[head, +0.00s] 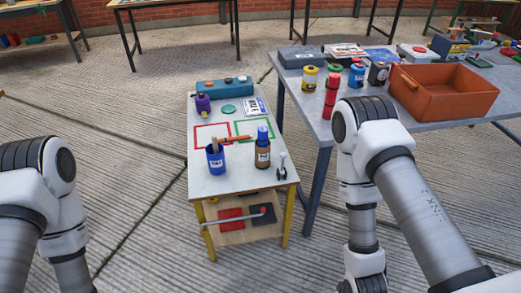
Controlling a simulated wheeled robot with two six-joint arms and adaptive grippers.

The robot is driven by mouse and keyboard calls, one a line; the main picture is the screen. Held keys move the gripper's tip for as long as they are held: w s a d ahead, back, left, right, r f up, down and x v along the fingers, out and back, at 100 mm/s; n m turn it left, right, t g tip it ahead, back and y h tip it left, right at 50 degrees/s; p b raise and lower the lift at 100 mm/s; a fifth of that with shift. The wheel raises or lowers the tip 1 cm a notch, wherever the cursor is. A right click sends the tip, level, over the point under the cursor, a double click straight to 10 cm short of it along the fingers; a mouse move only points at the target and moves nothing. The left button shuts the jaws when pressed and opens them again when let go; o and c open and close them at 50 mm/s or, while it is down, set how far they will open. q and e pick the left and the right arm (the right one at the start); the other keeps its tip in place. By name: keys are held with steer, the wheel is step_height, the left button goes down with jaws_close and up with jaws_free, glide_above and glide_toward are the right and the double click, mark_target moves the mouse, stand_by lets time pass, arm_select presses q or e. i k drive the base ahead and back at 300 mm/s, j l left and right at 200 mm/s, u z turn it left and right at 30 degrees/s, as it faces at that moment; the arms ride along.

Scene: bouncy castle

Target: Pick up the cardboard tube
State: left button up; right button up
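I cannot pick out the cardboard tube for certain. A thin orange-brown stick-like item (236,140) lies across the small table (207,184), behind the blue cup and the brown bottle; it is too small to tell whether it is a tube. My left arm comes in at the left and runs down out of the frame. My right arm reaches in at the right, over the edge of the larger table, and its wrist runs down to the bottom edge. Neither gripper's fingers show, and I see nothing held.
A blue cup (215,158) and a brown bottle with a blue top (262,152) stand upright near the small table's front. A purple bottle (203,104) and a blue-grey box (224,87) are at its back. The larger table holds an orange crate (440,104) and several cans.

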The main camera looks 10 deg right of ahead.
mark_target(262, 155)
steer(key=i+l, duration=0.2)
steer(key=l, duration=0.2)
steer(key=i+l, duration=0.2)
steer(key=l, duration=0.2)
steer(key=i+l, duration=0.15)
steer(key=l, duration=0.2)
steer(key=i+l, duration=0.2)
steer(key=l, duration=0.2)
steer(key=i+l, duration=0.2)
steer(key=l, duration=0.2)
steer(key=u, duration=0.05)
